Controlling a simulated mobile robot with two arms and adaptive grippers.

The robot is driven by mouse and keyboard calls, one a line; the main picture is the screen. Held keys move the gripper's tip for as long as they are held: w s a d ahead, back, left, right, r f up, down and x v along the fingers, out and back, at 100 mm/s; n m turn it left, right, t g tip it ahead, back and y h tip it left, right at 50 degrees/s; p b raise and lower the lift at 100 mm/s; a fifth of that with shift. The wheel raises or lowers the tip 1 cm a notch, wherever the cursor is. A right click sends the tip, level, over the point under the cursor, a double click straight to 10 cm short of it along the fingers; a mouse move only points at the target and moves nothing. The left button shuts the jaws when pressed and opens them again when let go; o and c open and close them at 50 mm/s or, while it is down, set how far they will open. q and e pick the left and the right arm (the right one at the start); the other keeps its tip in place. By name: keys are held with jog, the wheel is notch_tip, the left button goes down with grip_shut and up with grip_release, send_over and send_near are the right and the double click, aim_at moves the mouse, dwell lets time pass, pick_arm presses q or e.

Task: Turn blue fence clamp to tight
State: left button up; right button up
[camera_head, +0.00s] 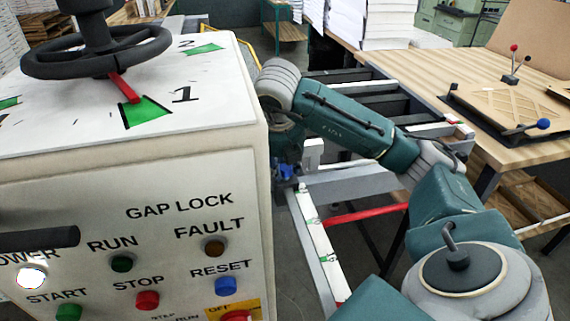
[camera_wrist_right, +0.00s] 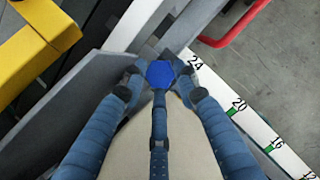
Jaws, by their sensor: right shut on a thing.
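The blue fence clamp (camera_wrist_right: 160,74) shows in the right wrist view as a bright blue six-sided knob near the fence rail. My right gripper (camera_wrist_right: 163,84) is shut on it, with blue fingers on both sides of the knob and another along its near side. In the head view the blue of the gripper and clamp (camera_head: 285,171) shows small beside the white cabinet, at the rail's end. I cannot tell the two apart there, nor read how far the clamp is turned. My left gripper is not in view.
The white control cabinet (camera_head: 150,170), with a handwheel (camera_head: 97,55) and several buttons, stands close to my right arm. A marked scale (camera_head: 320,250) runs along the rail beside a red bar (camera_head: 367,214). A wooden table (camera_head: 440,75) is at the right.

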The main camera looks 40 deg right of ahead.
jog(key=shift+s+a+f, duration=0.15)
jog(key=shift+s+f, duration=0.1)
jog(key=shift+f, duration=0.1)
jog(key=o, duration=1.1)
jog(key=shift+s+r, duration=0.1)
jog(key=shift+s, duration=0.05)
jog(key=shift+r, duration=0.1)
jog(key=shift+r, duration=0.1)
